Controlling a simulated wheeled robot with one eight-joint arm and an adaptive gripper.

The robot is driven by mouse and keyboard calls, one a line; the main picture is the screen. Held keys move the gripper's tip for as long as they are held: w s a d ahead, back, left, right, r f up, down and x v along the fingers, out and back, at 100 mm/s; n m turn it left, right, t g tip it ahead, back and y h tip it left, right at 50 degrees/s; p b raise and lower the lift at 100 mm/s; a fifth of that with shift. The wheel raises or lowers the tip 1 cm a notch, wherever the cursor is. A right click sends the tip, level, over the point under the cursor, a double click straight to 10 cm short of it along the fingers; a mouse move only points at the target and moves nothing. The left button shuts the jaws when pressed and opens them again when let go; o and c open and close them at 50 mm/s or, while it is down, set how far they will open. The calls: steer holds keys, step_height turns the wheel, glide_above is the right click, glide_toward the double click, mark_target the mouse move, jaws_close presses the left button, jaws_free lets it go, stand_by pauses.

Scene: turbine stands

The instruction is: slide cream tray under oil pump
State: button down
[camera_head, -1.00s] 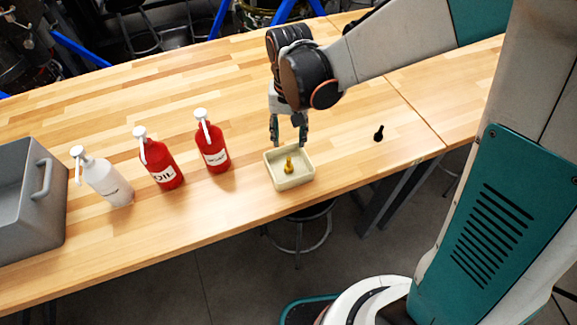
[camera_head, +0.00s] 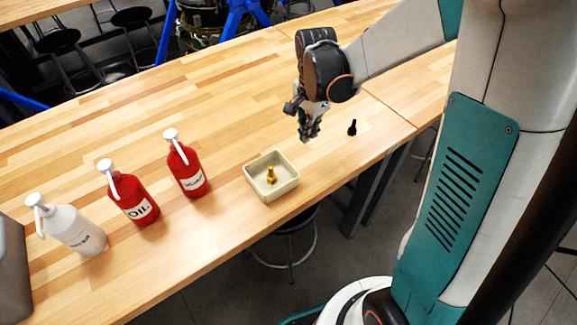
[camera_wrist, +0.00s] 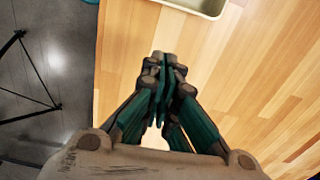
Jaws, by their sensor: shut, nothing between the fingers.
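The cream tray (camera_head: 284,188) is a shallow open box near the table's front edge, with a small brass fitting (camera_head: 271,176) standing in it. Part of the tray's rim (camera_wrist: 190,11) shows at the top of the wrist view. The oil pump (camera_head: 136,205) is a red bottle marked OIL with a white pump head, standing left of the tray with another red pump bottle between them. My gripper (camera_head: 308,136) is above the table, up and right of the tray in the head view and apart from it. Its fingertips (camera_wrist: 165,63) are together and empty.
The second red pump bottle (camera_head: 187,170) stands nearest the tray. A white pump bottle (camera_head: 73,230) and a grey bin (camera_head: 12,270) are at the left. A small black part (camera_head: 352,128) stands right of my gripper. The table behind the bottles is clear.

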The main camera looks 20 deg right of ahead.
mark_target(191, 229)
steer(key=shift+m, duration=0.3)
steer(key=f+b, duration=0.1)
steer(key=f, duration=0.2)
steer(key=f+b, duration=0.1)
steer(key=f, duration=0.3)
steer(key=f+b, duration=0.1)
steer(key=f, duration=0.2)
steer(key=shift+d+f, duration=0.15)
steer(key=shift+d, duration=0.1)
steer(key=a, duration=0.1)
steer(key=s+a+b, duration=0.1)
steer(key=a, duration=0.1)
steer(key=shift+s+a, duration=0.1)
steer(key=shift+a, duration=0.3)
steer(key=s+a, duration=0.3)
steer(key=a, duration=0.8)
steer(key=s+a+b, duration=0.1)
steer(key=s+a, duration=0.3)
steer(key=a, duration=0.7)
steer(key=s+a+b, duration=0.1)
steer(key=s+a, duration=0.2)
steer(key=a, duration=0.7)
steer(key=shift+s+a, duration=0.3)
steer(key=shift+a, duration=0.1)
